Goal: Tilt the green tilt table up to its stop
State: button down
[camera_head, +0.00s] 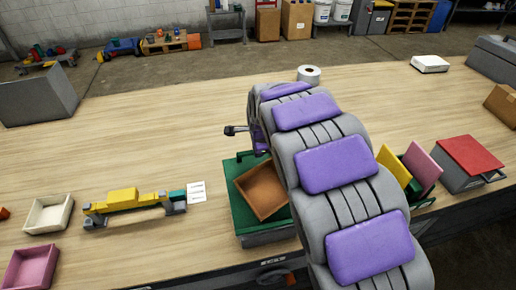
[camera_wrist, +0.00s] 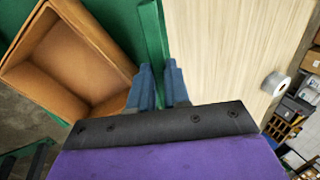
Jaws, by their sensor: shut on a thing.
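The green tilt table (camera_head: 243,222) stands at the front middle of the bench, with an open brown box (camera_head: 252,190) on its plate. My arm covers its right side in the head view, and I cannot tell the plate's exact angle. In the wrist view the green table (camera_wrist: 112,14) shows with the brown box (camera_wrist: 72,62) beside my fingers. My gripper (camera_wrist: 158,88) is shut on the table's raised green edge strip (camera_wrist: 151,40), which runs between the two blue-grey fingers. In the head view the fingers are hidden behind my arm.
To the left are a yellow-and-grey fixture (camera_head: 125,200), a white tray (camera_head: 48,214) and a pink tray (camera_head: 30,268). To the right are upright yellow (camera_head: 393,165) and pink panels (camera_head: 421,166) and a red-lidded box (camera_head: 470,158). A white roll (camera_head: 309,75) stands behind.

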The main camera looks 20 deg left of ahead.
jog(key=shift+w+a+r, duration=0.1)
jog(key=shift+a+r, duration=0.05)
jog(key=shift+r, duration=0.1)
jog(key=c, duration=1.2)
grip_release()
jog(key=shift+o, duration=0.6)
jog(key=shift+f, duration=0.15)
jog(key=p+v, duration=0.2)
jog(key=v, duration=1.5)
